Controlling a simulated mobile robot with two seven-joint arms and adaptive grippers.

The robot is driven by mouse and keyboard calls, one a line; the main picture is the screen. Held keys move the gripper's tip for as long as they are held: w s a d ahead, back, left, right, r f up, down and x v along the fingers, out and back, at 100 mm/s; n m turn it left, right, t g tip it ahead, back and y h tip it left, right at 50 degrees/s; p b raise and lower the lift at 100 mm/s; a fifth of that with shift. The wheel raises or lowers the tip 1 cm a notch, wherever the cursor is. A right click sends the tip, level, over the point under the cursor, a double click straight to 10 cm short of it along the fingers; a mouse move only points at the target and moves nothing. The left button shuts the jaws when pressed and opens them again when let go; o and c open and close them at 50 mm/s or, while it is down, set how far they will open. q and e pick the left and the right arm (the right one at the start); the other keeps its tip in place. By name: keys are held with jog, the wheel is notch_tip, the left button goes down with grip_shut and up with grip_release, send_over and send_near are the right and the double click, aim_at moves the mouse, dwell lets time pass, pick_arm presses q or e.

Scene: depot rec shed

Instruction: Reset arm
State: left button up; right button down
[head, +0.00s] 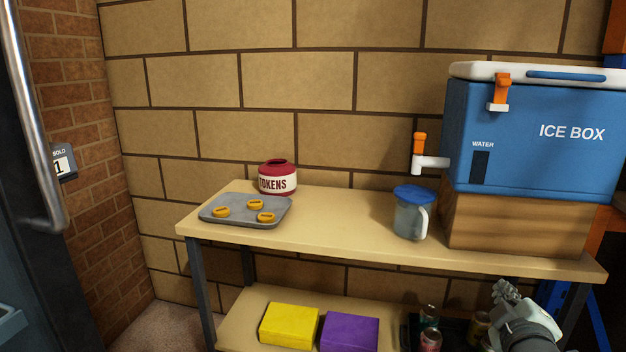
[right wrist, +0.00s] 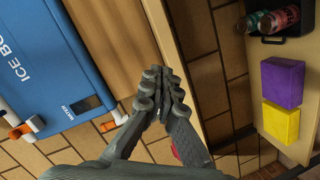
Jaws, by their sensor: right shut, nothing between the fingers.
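My right gripper (head: 506,290) is at the lower right of the head view, in front of the table's front edge and below the ice box. In the right wrist view the right gripper (right wrist: 160,88) has its fingers together with nothing between them. It touches nothing that I can see. My left gripper is in neither view.
A table (head: 330,215) bears a blue ice box (head: 570,115) on a wooden block (head: 500,225), a lidded pitcher (head: 408,218), a red tokens jar (head: 278,175) and a grey tray (head: 240,222) with yellow tokens. The lower shelf holds yellow (head: 289,325) and purple (head: 349,332) boxes and several cans.

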jog(key=s+a+f+m+g+y, duration=0.1)
jog(key=s+f+m+g, duration=0.3)
jog(key=f, duration=0.6)
jog(key=s+a+f+n+g+y, duration=0.1)
jog(key=s+f+g, duration=0.1)
jog(key=s+f, duration=0.5)
jog(key=s+a+f+m+g+y, duration=0.1)
jog(key=s+a+f+g, duration=0.1)
jog(key=s+f, duration=0.5)
jog(key=s+a+f+m+g+y, duration=0.1)
jog(key=s+a+f+g, duration=0.2)
jog(key=s+f, duration=0.4)
notch_tip(320, 180, down, 3)
jog(key=shift+a+r+m+g, duration=0.15)
jog(key=shift+a+m+g, duration=0.15)
jog(key=shift+a+m, duration=0.15)
